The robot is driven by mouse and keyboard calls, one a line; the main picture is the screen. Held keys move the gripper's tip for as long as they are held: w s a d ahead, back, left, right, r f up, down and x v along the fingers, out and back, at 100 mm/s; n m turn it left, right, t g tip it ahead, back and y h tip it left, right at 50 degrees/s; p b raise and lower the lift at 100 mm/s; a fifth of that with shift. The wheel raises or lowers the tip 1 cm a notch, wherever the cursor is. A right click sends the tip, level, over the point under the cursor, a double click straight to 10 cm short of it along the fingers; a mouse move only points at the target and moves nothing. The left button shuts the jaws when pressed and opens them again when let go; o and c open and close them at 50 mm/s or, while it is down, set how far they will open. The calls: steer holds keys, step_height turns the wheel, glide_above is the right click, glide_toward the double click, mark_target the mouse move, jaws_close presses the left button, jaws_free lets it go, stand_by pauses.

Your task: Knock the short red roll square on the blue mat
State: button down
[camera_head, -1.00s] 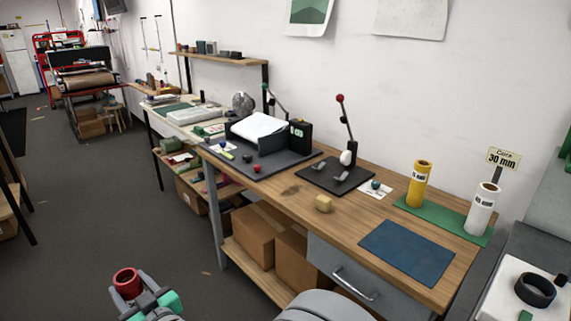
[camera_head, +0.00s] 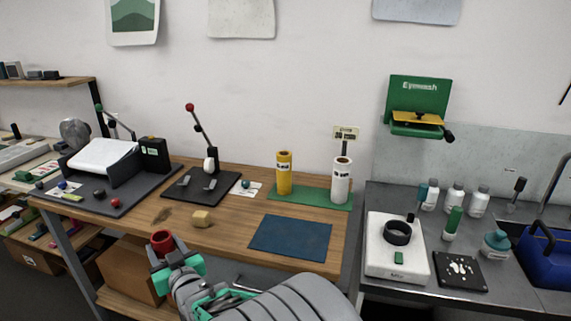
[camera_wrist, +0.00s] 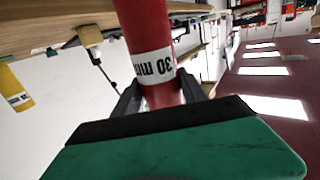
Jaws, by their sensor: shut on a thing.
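My gripper (camera_head: 172,262) is shut on the red roll (camera_head: 162,241), in front of the bench's front edge in the head view. In the wrist view the red roll (camera_wrist: 148,30) stands between the fingers, with a white label reading "30 mm". Its far end is cut off by the top of that view. The blue mat (camera_head: 291,237) lies flat and bare on the wooden bench, to the right of my gripper.
A yellow roll (camera_head: 284,172) and a white roll (camera_head: 341,182) stand on a green mat (camera_head: 310,197) behind the blue mat. A small tan block (camera_head: 202,218) sits left of the blue mat. A lever press (camera_head: 203,180) stands behind it. A sink counter (camera_head: 378,200) is at right.

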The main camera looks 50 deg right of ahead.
steer(key=s+d+r+m+g+h+p, duration=0.2)
steer(key=s+d+r+h, duration=0.15)
steer(key=d, duration=0.85)
steer(key=s+d+r+m+g+h+p, duration=0.15)
steer(key=s+d+r, duration=0.35)
steer(key=d, duration=0.7)
steer(key=s+d+r+m+g+h+p, duration=0.1)
steer(key=s+d+r+m+h, duration=0.3)
steer(key=d, duration=0.8)
steer(key=shift+n+y, duration=0.3)
steer(key=shift+n, duration=0.35)
steer(key=shift+s+a+f+b, duration=0.15)
steer(key=shift+f+b, duration=0.4)
steer(key=shift+f, duration=0.95)
steer(key=shift+s+a+f+b, duration=0.15)
steer(key=shift+f+b, duration=0.35)
steer(key=shift+f, duration=0.95)
steer(key=shift+w, duration=0.1)
steer(key=b, duration=0.3)
